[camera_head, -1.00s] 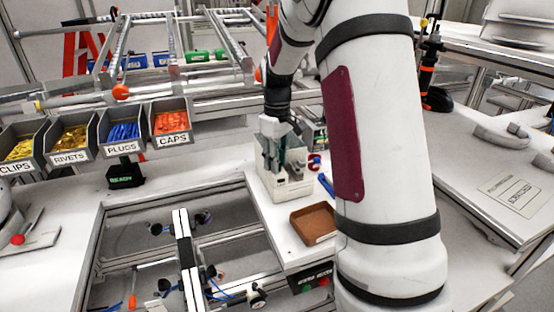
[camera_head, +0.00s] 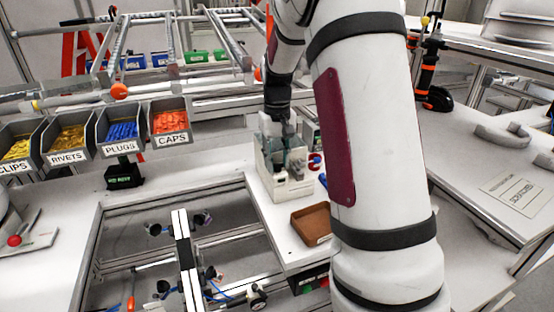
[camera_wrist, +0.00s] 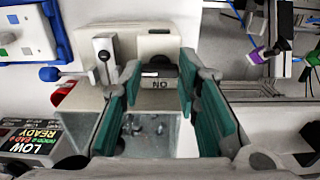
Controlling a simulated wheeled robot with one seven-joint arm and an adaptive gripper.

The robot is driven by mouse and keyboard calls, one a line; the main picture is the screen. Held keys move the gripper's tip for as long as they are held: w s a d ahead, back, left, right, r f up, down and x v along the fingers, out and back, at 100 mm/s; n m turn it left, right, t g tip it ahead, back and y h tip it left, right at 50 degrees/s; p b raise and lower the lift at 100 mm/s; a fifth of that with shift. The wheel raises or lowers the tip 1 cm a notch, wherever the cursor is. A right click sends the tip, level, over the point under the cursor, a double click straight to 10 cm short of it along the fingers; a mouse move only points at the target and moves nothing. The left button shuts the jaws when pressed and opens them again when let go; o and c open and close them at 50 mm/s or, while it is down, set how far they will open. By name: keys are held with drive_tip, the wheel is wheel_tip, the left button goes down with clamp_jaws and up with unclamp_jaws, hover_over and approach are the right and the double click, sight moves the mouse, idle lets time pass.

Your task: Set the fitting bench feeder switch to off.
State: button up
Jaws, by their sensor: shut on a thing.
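The feeder (camera_head: 271,181), a pale box with a hopper, stands on the white bench right of centre in the head view. In the wrist view its pale housing (camera_wrist: 130,38) carries a dark switch block (camera_wrist: 160,71) with a label that reads "NO" in this view, perhaps "ON" upside down. My gripper (camera_wrist: 159,82) has its green-padded fingers on either side of this block and is shut on it. In the head view my gripper (camera_head: 284,140) is at the top of the feeder, and its fingertips are hard to make out.
A small status display (camera_wrist: 32,137) is at lower left. A brown tray (camera_head: 311,226) lies in front of the feeder. Labelled part bins (camera_head: 122,131) and an open frame fixture (camera_head: 183,240) are to the left.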

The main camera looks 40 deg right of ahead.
sight(277, 164)
idle(0.4)
drive_tip(key=o, duration=1.2)
drive_tip(key=shift+c, duration=0.2)
drive_tip(key=shift+r, duration=0.15)
wheel_tip(277, 164, up, 12)
drive_tip(key=shift+a, duration=0.1)
